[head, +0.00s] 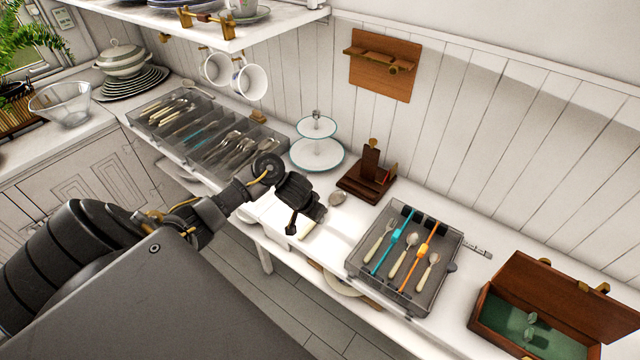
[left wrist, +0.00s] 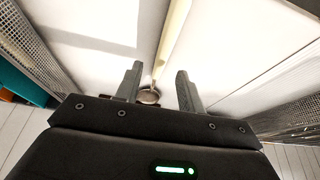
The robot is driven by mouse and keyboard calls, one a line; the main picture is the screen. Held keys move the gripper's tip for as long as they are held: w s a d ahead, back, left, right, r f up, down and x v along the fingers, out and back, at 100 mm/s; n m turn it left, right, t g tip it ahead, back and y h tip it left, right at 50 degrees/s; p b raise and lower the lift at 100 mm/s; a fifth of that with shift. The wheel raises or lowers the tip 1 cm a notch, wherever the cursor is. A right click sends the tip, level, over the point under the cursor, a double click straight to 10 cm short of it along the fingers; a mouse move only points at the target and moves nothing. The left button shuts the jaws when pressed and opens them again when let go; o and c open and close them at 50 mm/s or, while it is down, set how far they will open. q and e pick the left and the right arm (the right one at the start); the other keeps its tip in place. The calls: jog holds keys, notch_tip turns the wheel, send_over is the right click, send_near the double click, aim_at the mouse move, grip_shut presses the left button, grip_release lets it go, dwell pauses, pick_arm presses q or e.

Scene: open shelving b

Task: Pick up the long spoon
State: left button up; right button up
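A spoon with a long cream handle and a metal bowl (head: 338,198) lies on the white counter in the head view, partly hidden by my left gripper. In the left wrist view its cream handle (left wrist: 173,38) runs down between my fingers, with the round bowl (left wrist: 148,96) close to the gripper body. My left gripper (head: 306,214) is over the spoon; its two fingers (left wrist: 158,84) are apart, one on each side of it, not closed on it. I cannot tell the exact height above the counter. My right gripper is not in view.
A clear tray (head: 358,268) with several spoons and blue and orange utensils lies to the right. A dark wooden holder (head: 370,165) and a tiered stand (head: 317,155) are behind. A cutlery organizer (head: 262,132) is at left, an open green-lined box (head: 500,290) far right.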

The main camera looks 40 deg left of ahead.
pick_arm(q)
jog(key=shift+x, duration=1.1)
jog(key=shift+f, duration=0.15)
grip_shut()
